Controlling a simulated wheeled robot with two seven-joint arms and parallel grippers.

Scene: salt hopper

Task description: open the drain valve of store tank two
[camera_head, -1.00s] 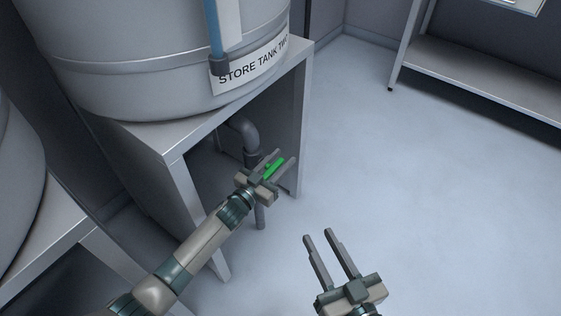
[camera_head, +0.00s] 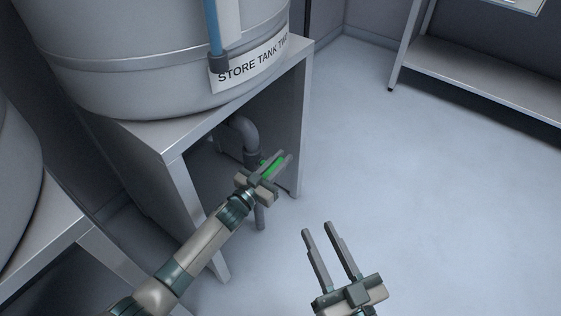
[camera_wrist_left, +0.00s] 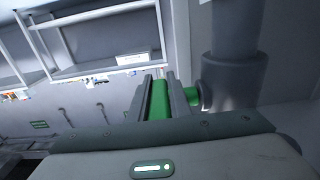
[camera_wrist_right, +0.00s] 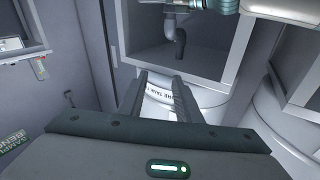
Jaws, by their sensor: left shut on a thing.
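Store tank two (camera_head: 150,45) is a grey round tank with a label reading STORE TANK TW, standing on a metal stand. A grey drain pipe (camera_head: 245,135) bends down below it. The green valve handle (camera_head: 272,166) is at the pipe. My left gripper (camera_head: 280,162) is shut on the handle; in the left wrist view the green handle (camera_wrist_left: 159,100) lies between the two fingers, beside the grey pipe (camera_wrist_left: 232,75). My right gripper (camera_head: 318,228) is open and empty over the floor, apart from the stand.
The stand's front leg (camera_head: 200,215) and side panel (camera_head: 295,120) frame the pipe. Another tank (camera_head: 15,160) on its own stand is at the left. A shelf unit (camera_head: 480,80) stands at the back right. The floor (camera_head: 440,210) between is clear.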

